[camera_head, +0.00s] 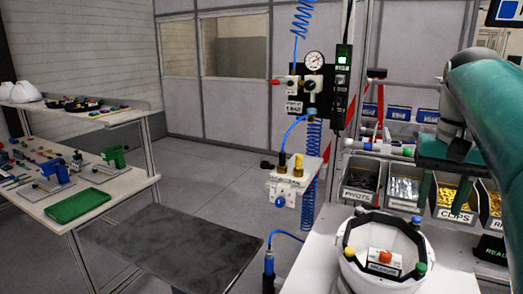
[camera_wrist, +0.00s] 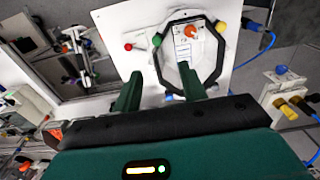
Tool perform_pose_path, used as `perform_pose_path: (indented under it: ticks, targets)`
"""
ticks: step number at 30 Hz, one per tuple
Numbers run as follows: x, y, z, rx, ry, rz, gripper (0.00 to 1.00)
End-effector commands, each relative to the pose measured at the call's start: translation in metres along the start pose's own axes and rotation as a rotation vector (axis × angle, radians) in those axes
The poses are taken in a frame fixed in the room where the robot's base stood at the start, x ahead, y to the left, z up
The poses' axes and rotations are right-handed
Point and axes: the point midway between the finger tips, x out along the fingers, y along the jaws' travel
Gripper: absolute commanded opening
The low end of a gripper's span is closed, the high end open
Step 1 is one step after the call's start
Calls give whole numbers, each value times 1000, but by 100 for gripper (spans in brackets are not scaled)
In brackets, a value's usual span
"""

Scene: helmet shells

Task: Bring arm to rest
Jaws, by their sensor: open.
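My gripper (camera_head: 443,203) hangs at the right in the head view, fingers pointing down in front of the parts bins. In the wrist view its two green fingers (camera_wrist: 159,72) stand well apart with nothing between them. My green arm comes in from the right edge. A white helmet shell (camera_head: 349,268) with a black octagonal frame sits on the white bench at the lower right. A white block with an orange knob (camera_head: 385,257) lies inside the frame. The shell's frame (camera_wrist: 157,66) also shows beyond the fingers in the wrist view.
Bins (camera_head: 360,178) of small parts line the back of the bench, close to my gripper. An air-line stand with a gauge (camera_head: 314,61) and blue hoses is left of the bench. A second bench (camera_head: 110,195) with tools stands at far left.

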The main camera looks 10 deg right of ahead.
Motion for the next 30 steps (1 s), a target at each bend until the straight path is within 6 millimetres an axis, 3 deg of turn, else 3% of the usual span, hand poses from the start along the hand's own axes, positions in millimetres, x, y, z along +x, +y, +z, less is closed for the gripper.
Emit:
perform_pose_path:
  ticks: [5, 9, 15, 21, 25, 30]
  targets:
    - [31, -42, 28, -125, 90, -24, 42]
    - [72, -82, 62, -255, 194, -53, 42]
    - [138, -126, 119, -432, 339, -100, 42]
    - [190, -146, 160, -547, 440, -137, 42]
    - [202, -149, 167, -569, 462, -145, 42]
    - [202, -150, 167, -569, 462, -145, 42]
